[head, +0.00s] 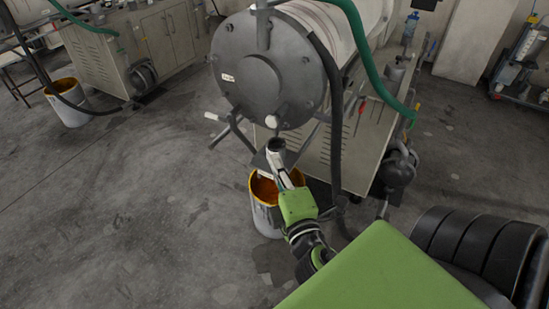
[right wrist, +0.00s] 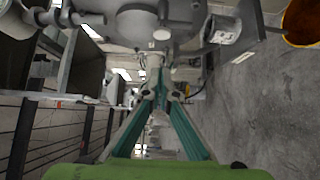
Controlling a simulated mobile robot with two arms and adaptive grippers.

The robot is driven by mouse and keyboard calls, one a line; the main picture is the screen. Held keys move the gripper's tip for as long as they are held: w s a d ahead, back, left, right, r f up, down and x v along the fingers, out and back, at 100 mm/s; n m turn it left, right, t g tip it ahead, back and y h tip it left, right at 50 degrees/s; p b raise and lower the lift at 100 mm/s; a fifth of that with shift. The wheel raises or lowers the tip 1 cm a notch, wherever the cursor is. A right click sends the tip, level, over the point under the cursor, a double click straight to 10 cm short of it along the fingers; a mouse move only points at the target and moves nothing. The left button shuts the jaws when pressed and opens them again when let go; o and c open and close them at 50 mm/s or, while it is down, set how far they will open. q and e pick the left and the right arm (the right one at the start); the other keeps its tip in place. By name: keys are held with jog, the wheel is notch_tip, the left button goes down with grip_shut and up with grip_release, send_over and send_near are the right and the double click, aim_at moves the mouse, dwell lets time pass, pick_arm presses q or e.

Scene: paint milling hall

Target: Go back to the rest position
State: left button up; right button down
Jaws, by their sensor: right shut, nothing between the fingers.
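My right gripper (head: 277,150) is shut and empty. In the head view its arm reaches up from the lower right, and the fingertips are in front of the mill's round grey end plate (head: 268,78), near its lower edge. I cannot tell whether they touch it. In the right wrist view the gripper's teal-edged fingers (right wrist: 158,88) come together, with grey machine parts beyond. My left gripper is not in view.
A bucket with an orange rim (head: 263,215) stands under the mill, close to my right gripper. A green hose (head: 366,50) and a dark hose (head: 335,120) hang by the mill. Another bucket (head: 68,105) stands at the far left. The floor (head: 120,210) on the left is clear.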

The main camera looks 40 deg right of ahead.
dwell(0.5)
jog(key=s+a+f+m+g+y, duration=0.1)
jog(key=s+a+f+g+y, duration=0.15)
jog(key=f, duration=1.05)
jog(key=s+a+f+m+g+y, duration=0.1)
jog(key=a+f+g, duration=0.15)
jog(key=f, duration=1.05)
jog(key=s+a+f+m+g+y, duration=0.2)
jog(key=a+f, duration=0.1)
jog(key=f, duration=1)
jog(key=s+a+f+m+g, duration=0.1)
jog(key=s+f+m+g, duration=0.25)
jog(key=s+f, duration=0.9)
jog(key=s+f+m+g, duration=0.2)
jog(key=s+f, duration=0.3)
jog(key=s, duration=0.3)
jog(key=s+d+f+m+g+y, duration=0.1)
jog(key=s+f+g, duration=0.2)
jog(key=s+f, duration=0.3)
jog(key=s, duration=0.3)
jog(key=shift+s+m, duration=0.15)
jog(key=shift+m, duration=0.2)
